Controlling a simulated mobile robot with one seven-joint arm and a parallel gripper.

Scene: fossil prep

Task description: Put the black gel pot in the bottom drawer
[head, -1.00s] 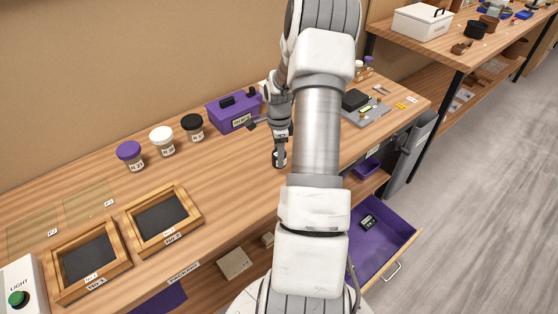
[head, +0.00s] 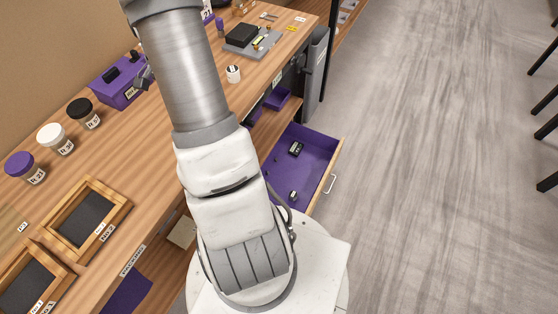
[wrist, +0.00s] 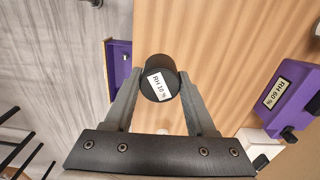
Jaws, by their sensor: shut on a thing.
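The black gel pot (wrist: 159,70), with a white label reading "RH 10 %", sits between the fingers of my gripper (wrist: 160,84) in the wrist view. The fingers are shut on its sides, and wood-coloured surface shows behind it. In the head view my own arm covers the left middle, and I cannot make out the gripper or the held pot there. The open purple drawer (head: 318,150) stands out below the table on the right in the head view. It holds a small black device (head: 296,148) and a small round item (head: 293,195).
A purple case (head: 118,90) and jars with purple (head: 19,163), white (head: 50,133) and black (head: 79,106) lids stand on the bench. A small white-and-black cup (head: 233,73) stands near the bench edge. The floor (head: 430,150) to the right is clear.

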